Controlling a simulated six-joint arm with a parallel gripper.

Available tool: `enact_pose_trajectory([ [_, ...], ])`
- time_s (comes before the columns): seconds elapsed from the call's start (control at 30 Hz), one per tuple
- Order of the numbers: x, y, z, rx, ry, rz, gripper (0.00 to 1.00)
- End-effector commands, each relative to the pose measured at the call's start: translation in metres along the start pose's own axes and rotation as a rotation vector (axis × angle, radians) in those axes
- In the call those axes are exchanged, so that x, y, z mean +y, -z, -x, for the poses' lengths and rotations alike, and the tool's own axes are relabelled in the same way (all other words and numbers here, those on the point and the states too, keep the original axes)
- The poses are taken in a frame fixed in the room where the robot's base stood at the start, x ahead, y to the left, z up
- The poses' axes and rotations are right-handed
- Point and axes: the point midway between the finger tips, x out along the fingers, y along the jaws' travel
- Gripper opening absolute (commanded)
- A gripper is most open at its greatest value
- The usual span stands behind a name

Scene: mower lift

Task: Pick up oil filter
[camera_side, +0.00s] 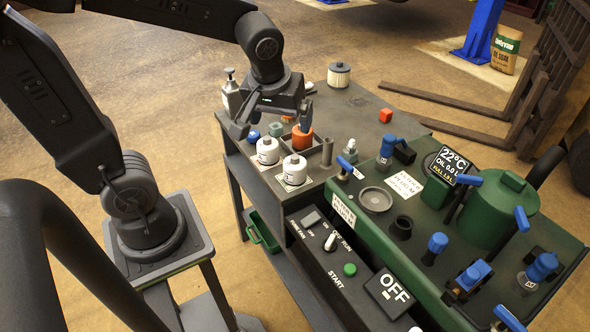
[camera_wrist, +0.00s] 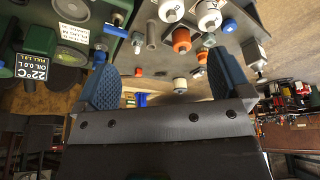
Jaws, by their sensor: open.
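I cannot tell for sure which part is the oil filter. Two white canisters (camera_side: 268,151) (camera_side: 293,170) stand upright on the bench, and an orange cylinder (camera_side: 303,138) stands behind them. A cream pleated cylinder (camera_side: 339,75) stands apart near the bench's far end. In the wrist view, the white canisters (camera_wrist: 208,16) (camera_wrist: 171,9) and the orange cylinder (camera_wrist: 182,41) show at the top. My gripper (camera_side: 273,121) is open and empty above the bench's left edge. Its right finger overlaps the orange cylinder in the side view; contact is unclear. The wrist view shows both fingers apart (camera_wrist: 165,79).
A white pump bottle (camera_side: 231,97) stands behind my gripper. A grey cylinder (camera_side: 327,151) stands right of the canisters. A red cube (camera_side: 385,115) lies at the right. A green machine (camera_side: 490,210) with blue handles fills the right side. The bench's far middle is mostly clear.

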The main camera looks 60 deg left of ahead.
Motion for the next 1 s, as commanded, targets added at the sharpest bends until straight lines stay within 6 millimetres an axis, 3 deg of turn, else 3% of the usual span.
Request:
enact_pose_trajectory([
  [0.2, 0.011, 0.037, -0.068, 0.005, 0.178, 0.397, 0.96],
  [0.4, 0.013, 0.053, -0.115, 0.051, 0.272, 0.638, 0.96],
  [0.67, 0.009, 0.056, -0.142, 0.071, 0.299, 0.719, 0.96],
  [1.0, -0.009, 0.053, -0.200, 0.070, 0.298, 0.718, 0.96],
])
